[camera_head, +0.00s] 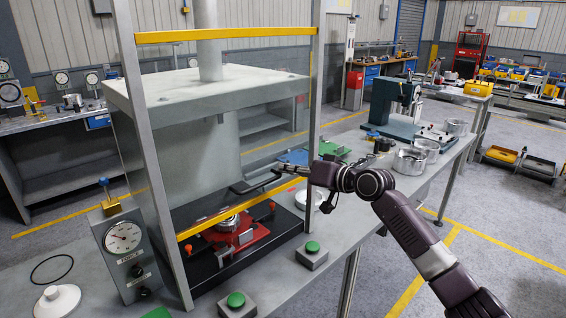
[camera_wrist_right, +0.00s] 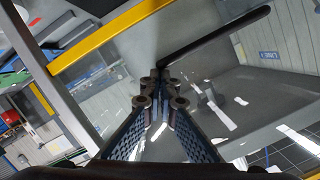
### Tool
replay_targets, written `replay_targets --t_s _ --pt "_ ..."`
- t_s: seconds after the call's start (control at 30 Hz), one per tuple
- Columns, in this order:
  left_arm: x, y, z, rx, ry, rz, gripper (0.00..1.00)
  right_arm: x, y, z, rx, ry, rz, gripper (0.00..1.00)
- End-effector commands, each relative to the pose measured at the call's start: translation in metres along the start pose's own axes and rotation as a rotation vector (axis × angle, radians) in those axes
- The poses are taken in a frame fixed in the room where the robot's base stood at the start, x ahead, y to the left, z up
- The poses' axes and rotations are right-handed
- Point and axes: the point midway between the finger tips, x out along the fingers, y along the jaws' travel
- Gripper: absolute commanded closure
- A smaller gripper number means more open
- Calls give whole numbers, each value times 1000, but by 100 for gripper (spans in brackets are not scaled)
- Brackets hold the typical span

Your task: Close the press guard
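The press guard is a clear panel in a grey upright frame, with a yellow upper bar (camera_head: 225,34) and a yellow lower bar (camera_head: 205,222). The lower bar hangs above the black press base (camera_head: 215,275), leaving a gap beneath it. A black guard handle (camera_head: 250,185) runs across the front; it also shows in the right wrist view (camera_wrist_right: 225,38). My right gripper (camera_head: 283,170) reaches in from the right at the handle's right end. In the right wrist view its fingers (camera_wrist_right: 160,80) converge on the handle's end and appear shut on it. My left gripper is not in view.
A red fixture (camera_head: 235,240) sits on the press base behind the guard. A gauge box (camera_head: 127,245) stands at left. Two green-button boxes (camera_head: 313,254) (camera_head: 237,304) sit on the bench in front. Metal pots (camera_head: 410,160) and a blue-based machine (camera_head: 400,110) stand farther right.

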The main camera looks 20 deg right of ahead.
Motion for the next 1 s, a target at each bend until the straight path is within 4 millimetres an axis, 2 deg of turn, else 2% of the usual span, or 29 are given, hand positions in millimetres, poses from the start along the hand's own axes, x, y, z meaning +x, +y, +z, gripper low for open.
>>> replay_targets --t_s 0.03,0.3,0.5,0.7,1.0 --pt "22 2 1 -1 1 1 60 6 15 26 4 -8 2 100" --pt "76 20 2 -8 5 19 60 22 54 89 3 -7 1 100" --pt "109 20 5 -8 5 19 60 31 78 127 2 -7 2 100" --pt "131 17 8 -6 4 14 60 37 93 150 2 -5 1 100" --pt "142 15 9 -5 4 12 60 40 101 163 2 -4 1 100"
